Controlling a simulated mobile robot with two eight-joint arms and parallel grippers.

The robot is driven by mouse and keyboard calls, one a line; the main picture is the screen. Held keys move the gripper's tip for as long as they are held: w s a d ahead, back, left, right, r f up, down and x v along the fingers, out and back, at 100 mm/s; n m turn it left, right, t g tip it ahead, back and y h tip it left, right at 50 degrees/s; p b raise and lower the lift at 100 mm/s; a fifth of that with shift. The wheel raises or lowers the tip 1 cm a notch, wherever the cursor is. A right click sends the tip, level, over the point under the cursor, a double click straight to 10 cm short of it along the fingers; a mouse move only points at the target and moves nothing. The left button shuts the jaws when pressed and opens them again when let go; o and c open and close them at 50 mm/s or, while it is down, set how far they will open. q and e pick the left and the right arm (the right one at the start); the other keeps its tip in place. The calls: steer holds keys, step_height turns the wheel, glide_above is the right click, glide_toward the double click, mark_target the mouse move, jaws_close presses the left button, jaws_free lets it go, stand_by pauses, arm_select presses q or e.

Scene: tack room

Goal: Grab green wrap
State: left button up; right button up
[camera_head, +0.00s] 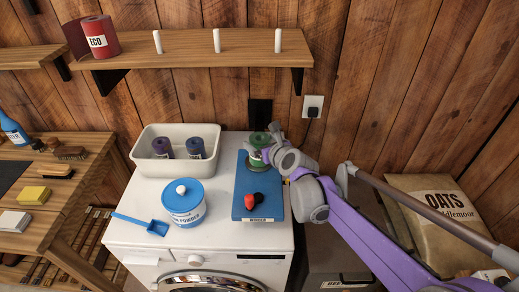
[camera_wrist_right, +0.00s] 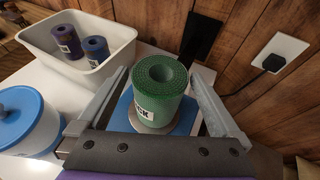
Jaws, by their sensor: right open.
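The green wrap (camera_head: 257,141) stands upright on a round metal disc at the far end of the blue winder board (camera_head: 240,186) on top of the white machine. In the right wrist view the green wrap (camera_wrist_right: 158,90) shows its hollow core and part of a white label. My right gripper (camera_head: 268,145) reaches it from the right. In the right wrist view its open fingers (camera_wrist_right: 160,88) lie on either side of the wrap, with a visible gap on each side. The wrap's lower far side is hidden. My left gripper is not in view.
A cream tub (camera_head: 142,170) with two purple and blue wraps stands left of the board. A blue-lidded powder tub (camera_head: 184,210) and a blue scoop (camera_head: 146,225) are in front. A red-and-black knob (camera_head: 254,200) is on the board. A wall socket (camera_head: 313,104) and shelf (camera_head: 190,50) are behind.

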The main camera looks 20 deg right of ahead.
steer(key=shift+w, duration=0.15)
steer(key=c, duration=1.4)
